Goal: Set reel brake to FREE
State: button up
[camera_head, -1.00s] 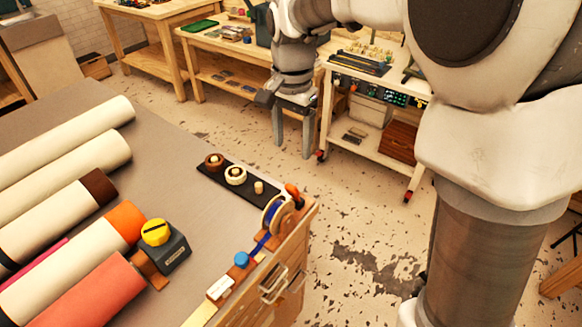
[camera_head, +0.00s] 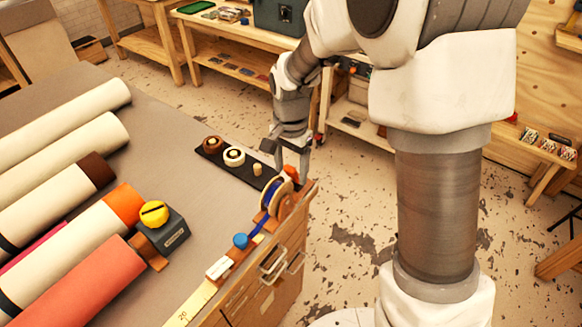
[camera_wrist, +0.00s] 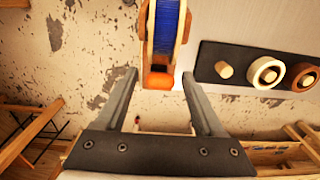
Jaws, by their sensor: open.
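The reel (camera_head: 274,202) with blue ribbon stands at the table's near right corner. An orange lever (camera_head: 291,172) tops its far end; I take it as the brake, but no FREE mark is legible. The reel's blue winding (camera_wrist: 166,28) also shows in the wrist view, with the orange lever end (camera_wrist: 158,77) below it. My gripper (camera_head: 292,166) is open and empty, just above and beyond the reel.
A black strip (camera_head: 244,171) with round pieces and a peg lies beside the reel. A blue knob (camera_head: 240,240) and a yellow-topped dark box (camera_head: 175,237) are farther left. Large rolls (camera_head: 85,262) cover the table's left. Open floor (camera_head: 345,205) lies right of the table.

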grip_shut()
dwell(1.4)
